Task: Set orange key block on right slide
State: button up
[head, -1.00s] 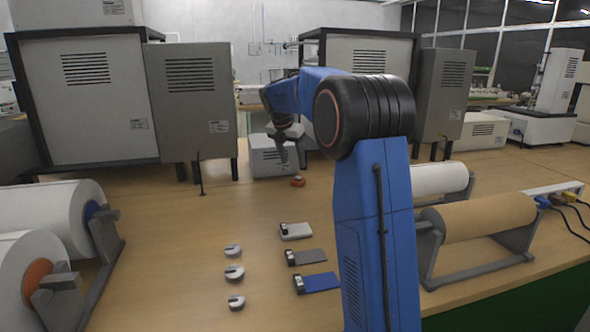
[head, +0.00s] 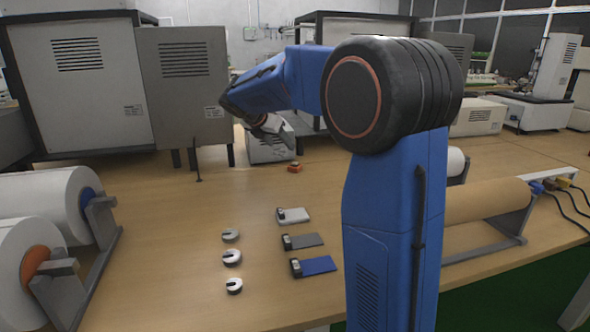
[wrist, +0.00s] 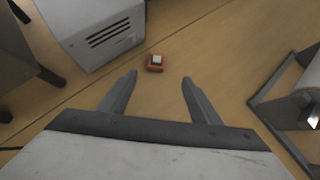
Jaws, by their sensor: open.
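The orange key block (head: 295,167) sits alone on the wooden table at the back, in front of a small grey box. In the wrist view the block (wrist: 156,68) shows a pale square top and lies just beyond the open fingertips. My gripper (wrist: 159,76) is open and empty, and not touching the block. In the head view my gripper (head: 279,126) hangs tilted, above and left of the block. Three flat slide-like plates, white (head: 296,214), grey (head: 307,240) and blue (head: 318,264), lie mid-table. Which is the right slide, I cannot tell.
Three small round slotted pieces, including the front one (head: 234,286), lie left of the plates. White rolls (head: 40,205) stand at left, a brown roll (head: 487,201) at right. The small grey box (wrist: 92,28) is close to the block. Table between block and plates is clear.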

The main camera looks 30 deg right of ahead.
send_near(294, 163)
jog(key=x, duration=0.3)
jog(key=shift+s+d, duration=0.15)
jog(key=shift+d, duration=0.25)
jog(key=shift+w+a+x, duration=0.15)
jog(key=shift+x, duration=1.2)
jog(key=shift+w+a+x, duration=0.1)
jog(key=shift+x, duration=1.25)
jog(key=shift+f, duration=0.1)
jog(key=c, duration=1.3)
notch_tip(294, 163, up, 10)
jog(key=shift+r, duration=0.1)
